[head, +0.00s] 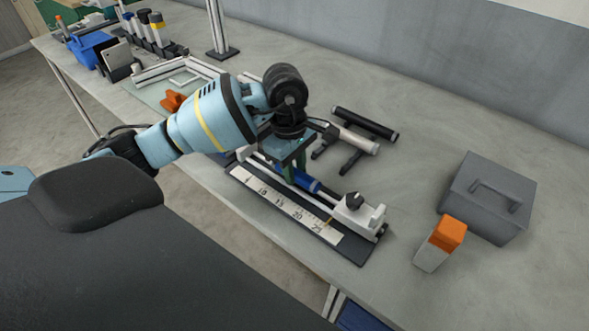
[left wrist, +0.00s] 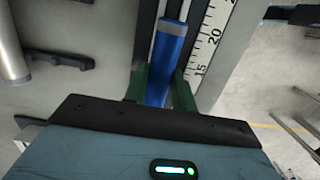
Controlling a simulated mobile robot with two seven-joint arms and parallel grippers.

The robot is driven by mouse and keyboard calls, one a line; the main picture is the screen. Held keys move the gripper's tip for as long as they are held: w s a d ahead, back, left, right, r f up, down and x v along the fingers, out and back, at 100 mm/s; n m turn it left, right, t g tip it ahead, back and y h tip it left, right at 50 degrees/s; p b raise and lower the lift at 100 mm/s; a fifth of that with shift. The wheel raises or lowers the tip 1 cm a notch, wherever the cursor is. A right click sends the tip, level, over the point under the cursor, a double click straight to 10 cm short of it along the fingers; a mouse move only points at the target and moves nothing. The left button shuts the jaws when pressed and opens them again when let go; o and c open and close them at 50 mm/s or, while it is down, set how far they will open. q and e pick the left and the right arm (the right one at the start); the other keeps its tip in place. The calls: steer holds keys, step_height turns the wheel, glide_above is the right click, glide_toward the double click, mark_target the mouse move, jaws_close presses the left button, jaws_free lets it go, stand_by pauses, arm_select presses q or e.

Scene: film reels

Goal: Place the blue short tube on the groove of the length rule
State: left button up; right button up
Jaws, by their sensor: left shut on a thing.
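The blue short tube (head: 304,181) is in my left gripper (head: 290,168), low over the length rule (head: 290,208). In the left wrist view the blue tube (left wrist: 165,62) runs between the two green fingers of the left gripper (left wrist: 160,88), which are shut on it. The tube lies along the rule's length, beside the printed scale (left wrist: 212,38). I cannot tell whether it touches the groove. The rule has a white end block with a black knob (head: 353,201) at its right end. My right gripper is not in view.
A white tube (head: 352,139) and a black tube (head: 366,123) lie on a stand behind the rule. A blue bin (head: 92,50) is far left. The table between rule and box is clear.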

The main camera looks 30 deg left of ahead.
arm_select(q)
steer(key=shift+f, duration=0.4)
steer(key=shift+f, duration=0.15)
steer(key=shift+f, duration=0.25)
steer(key=shift+s+f+b, duration=0.15)
steer(key=shift+f+b, duration=0.15)
steer(key=shift+b, duration=0.05)
steer(key=o, duration=0.6)
steer(key=shift+c, duration=0.2)
steer(key=o, duration=0.5)
steer(key=shift+d+f, duration=0.1)
steer(key=shift+f, duration=0.15)
steer(key=shift+c, duration=0.2)
steer(key=shift+r, duration=0.1)
step_height(320, 180, up, 14)
steer(key=a, duration=0.1)
steer(key=shift+w+a+f+p, duration=0.2)
steer(key=shift+a+p, duration=0.15)
steer(key=shift+p, duration=0.05)
